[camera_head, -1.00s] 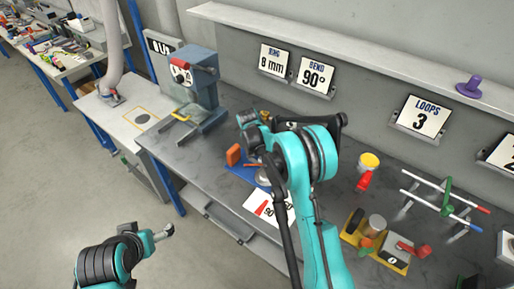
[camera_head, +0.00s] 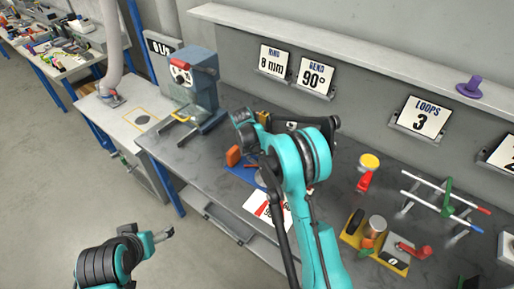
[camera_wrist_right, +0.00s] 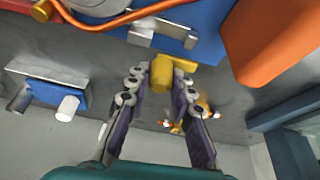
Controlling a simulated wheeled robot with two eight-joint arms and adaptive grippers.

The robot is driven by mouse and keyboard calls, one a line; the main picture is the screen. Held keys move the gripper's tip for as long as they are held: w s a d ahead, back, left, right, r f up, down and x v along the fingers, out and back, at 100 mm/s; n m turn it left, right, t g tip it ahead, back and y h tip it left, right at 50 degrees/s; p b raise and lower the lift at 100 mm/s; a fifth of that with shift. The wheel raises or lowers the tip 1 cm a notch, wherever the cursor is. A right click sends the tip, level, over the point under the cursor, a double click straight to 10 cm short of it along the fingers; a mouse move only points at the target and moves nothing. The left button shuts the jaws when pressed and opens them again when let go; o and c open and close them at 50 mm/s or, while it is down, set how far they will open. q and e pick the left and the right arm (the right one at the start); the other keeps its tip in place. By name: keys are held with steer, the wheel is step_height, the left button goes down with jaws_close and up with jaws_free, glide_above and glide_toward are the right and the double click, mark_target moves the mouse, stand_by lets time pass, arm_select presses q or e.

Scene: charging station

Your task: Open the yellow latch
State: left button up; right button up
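The yellow latch (camera_wrist_right: 162,76) shows in the right wrist view as a small yellow block with a bar, at the edge of a blue plate beside a metal bracket (camera_wrist_right: 157,32). My right gripper (camera_wrist_right: 160,82) has its two fingers apart, one on each side of the latch. I cannot tell whether either finger touches it.
An orange block (camera_wrist_right: 275,40) is close to the right gripper, on the blue plate. A blue machine (camera_head: 192,88) stands at the bench's left end. A yellow tray (camera_head: 392,262) with parts and a rod rack (camera_head: 445,205) are at the right. Open floor lies at the left.

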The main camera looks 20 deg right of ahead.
steer(key=o, duration=0.3)
steer(key=v, duration=1.2)
steer(key=s+r+n+t+y, duration=0.1)
steer(key=s+r+n, duration=0.3)
steer(key=s, duration=0.8)
steer(key=s+r+n+t+y, duration=0.15)
steer(key=s+r, duration=0.35)
steer(key=s, duration=0.8)
steer(key=s+f+n, duration=0.1)
steer(key=s, duration=0.1)
steer(key=s+f+n+t, duration=0.1)
steer(key=s, duration=0.2)
steer(key=s+f+n, duration=0.1)
steer(key=s, duration=0.2)
steer(key=shift+s+d+f+n+t+y, duration=0.15)
steer(key=shift+f+n+t+y, duration=0.1)
steer(key=shift+f+y, duration=0.1)
